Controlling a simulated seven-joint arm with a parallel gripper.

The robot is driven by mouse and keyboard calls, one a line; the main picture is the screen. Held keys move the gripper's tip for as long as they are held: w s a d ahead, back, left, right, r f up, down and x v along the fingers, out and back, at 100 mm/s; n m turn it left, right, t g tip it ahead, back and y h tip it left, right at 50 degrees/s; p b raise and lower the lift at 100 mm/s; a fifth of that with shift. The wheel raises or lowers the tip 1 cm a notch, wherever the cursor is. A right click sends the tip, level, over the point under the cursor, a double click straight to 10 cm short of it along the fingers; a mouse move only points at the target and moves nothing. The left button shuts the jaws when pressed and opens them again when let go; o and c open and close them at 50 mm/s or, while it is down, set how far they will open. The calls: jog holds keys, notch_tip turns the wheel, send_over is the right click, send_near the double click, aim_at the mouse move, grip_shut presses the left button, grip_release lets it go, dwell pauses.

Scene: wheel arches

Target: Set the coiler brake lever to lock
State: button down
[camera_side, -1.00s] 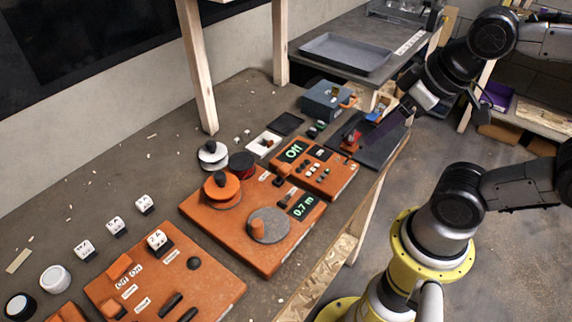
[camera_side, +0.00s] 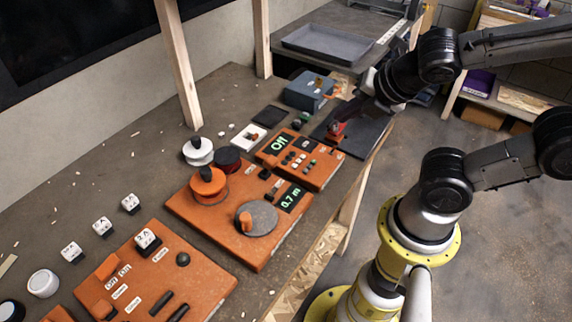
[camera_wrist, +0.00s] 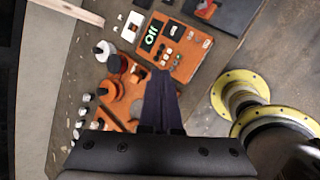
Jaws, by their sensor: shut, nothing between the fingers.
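The coiler is an orange box (camera_side: 185,207) in the middle of the bench in the side view, with an orange spool (camera_side: 208,184), a grey crank disc (camera_side: 257,218) and a display reading 0.7 m (camera_side: 291,198). A small dark lever (camera_side: 265,174) stands by its back edge, near the display; its lock marking is too small to read. My gripper (camera_side: 345,113) is above the dark mat behind the coiler, apart from the lever. In the wrist view its dark fingers (camera_wrist: 161,78) are together and empty, and cover part of the coiler.
An orange panel with an "Off" display (camera_side: 279,143) stands just behind the coiler. A red device (camera_side: 336,131) sits on the dark mat (camera_side: 358,139) near my gripper. A blue box (camera_side: 309,91) is farther back. Another orange panel (camera_side: 150,270) lies in front.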

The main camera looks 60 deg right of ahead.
aim_at(268, 167)
jog(key=a+f+n+y, duration=0.2)
jog(key=a+f+n, duration=0.5)
jog(key=n, duration=0.7)
jog(key=shift+s+a, duration=0.2)
jog(key=shift+s, duration=0.15)
jog(key=shift+w, duration=0.1)
jog(key=shift+x, duration=4.6)
jog(key=shift+w, duration=1.2)
jog(key=shift+w+r, duration=0.4)
jog(key=shift+w, duration=0.4)
